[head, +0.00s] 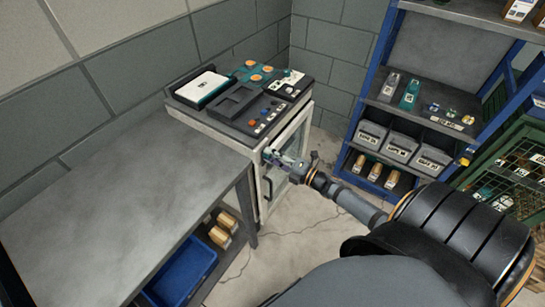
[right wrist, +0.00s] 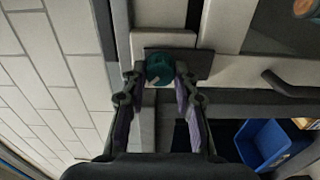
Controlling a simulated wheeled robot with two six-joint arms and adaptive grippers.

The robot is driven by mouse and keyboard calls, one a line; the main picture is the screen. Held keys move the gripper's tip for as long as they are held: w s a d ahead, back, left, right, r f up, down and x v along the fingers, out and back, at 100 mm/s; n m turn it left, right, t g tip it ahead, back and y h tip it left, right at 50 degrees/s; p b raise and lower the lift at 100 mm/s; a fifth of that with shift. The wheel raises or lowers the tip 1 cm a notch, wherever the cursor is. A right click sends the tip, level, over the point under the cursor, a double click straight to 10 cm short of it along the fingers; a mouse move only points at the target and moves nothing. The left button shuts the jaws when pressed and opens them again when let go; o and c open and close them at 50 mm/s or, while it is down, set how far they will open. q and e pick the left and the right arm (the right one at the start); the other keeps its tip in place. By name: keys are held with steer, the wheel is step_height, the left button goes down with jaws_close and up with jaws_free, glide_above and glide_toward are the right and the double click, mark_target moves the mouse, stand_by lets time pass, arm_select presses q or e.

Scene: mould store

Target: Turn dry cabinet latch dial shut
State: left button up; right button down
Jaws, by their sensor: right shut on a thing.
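The dry cabinet (head: 264,190) is a pale-framed cabinet with a glass door, standing at the end of the grey bench. Its teal round latch dial (right wrist: 160,68) sits on a dark plate (right wrist: 202,64) on the cabinet's frame in the right wrist view. My right gripper (head: 275,157) reaches the cabinet's front in the head view and hides the dial there. In the right wrist view my right gripper (right wrist: 160,76) is shut on the dial, one finger on each side. My left gripper is not in view.
A grey bench (head: 110,205) stands left of the cabinet, with a blue bin (head: 183,272) below. Black trays and small parts lie on the cabinet top. A blue-framed shelf (head: 372,60) with grey bins stands right. A dark handle (right wrist: 290,88) is near the dial.

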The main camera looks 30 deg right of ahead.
steer(key=shift+f, duration=0.1)
steer(key=c, duration=1)
jaws_free()
steer(key=v, duration=1.2)
